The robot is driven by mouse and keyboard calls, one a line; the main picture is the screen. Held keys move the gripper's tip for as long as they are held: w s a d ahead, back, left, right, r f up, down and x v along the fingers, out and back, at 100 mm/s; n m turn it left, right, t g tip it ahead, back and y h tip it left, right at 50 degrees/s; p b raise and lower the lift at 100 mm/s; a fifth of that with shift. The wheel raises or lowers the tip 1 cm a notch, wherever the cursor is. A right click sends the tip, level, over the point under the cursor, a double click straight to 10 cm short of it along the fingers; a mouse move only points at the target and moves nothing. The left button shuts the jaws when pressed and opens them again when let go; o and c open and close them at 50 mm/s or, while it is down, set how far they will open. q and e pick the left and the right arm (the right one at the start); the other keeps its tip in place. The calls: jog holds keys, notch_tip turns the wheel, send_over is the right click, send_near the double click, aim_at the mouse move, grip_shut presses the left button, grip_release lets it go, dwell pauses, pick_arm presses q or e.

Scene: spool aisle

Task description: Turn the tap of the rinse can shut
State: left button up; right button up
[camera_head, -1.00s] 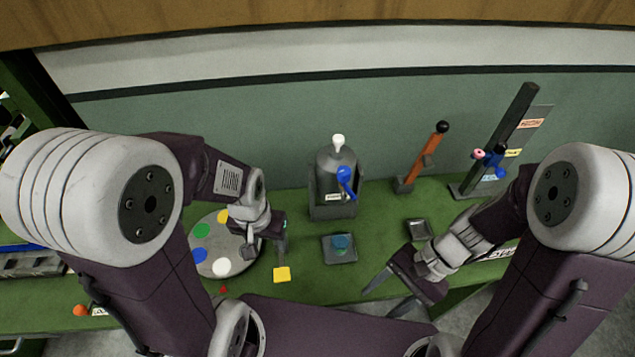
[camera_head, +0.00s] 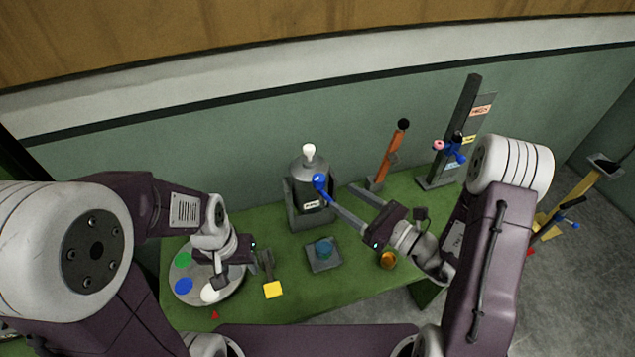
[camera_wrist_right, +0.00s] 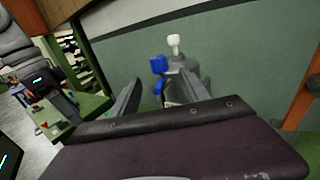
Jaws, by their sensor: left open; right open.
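The rinse can (camera_head: 309,172) is a grey can with a white top, in a grey holder at the back of the green table. Its blue tap (camera_head: 320,182) faces me, with a narrow blue part slanting down to the right. My right gripper (camera_head: 343,196) is open, fingers reaching towards the tap from the right. In the right wrist view the blue tap (camera_wrist_right: 159,66) shows between the spread fingers (camera_wrist_right: 158,90); I see no clear contact. My left gripper (camera_head: 243,272) is open above the disc with coloured spots (camera_head: 236,288).
A grey square pad with a teal round piece (camera_head: 324,249), a yellow block (camera_head: 272,290) and an amber round thing (camera_head: 388,260) are on the table. An orange lever (camera_head: 391,154) and a dark post with labels (camera_head: 462,125) stand behind on the right.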

aim_at(325, 186)
jog(key=b+x, duration=0.1)
jog(key=x, duration=0.1)
jog(key=b+x, duration=0.2)
jog(key=shift+s+a+r, duration=0.1)
jog(key=shift+a+r, duration=0.15)
jog(key=x, duration=0.3)
jog(key=p+x, duration=0.1)
jog(key=x, duration=0.1)
jog(key=shift+d+f, duration=0.15)
jog(key=shift+f, duration=0.1)
grip_shut()
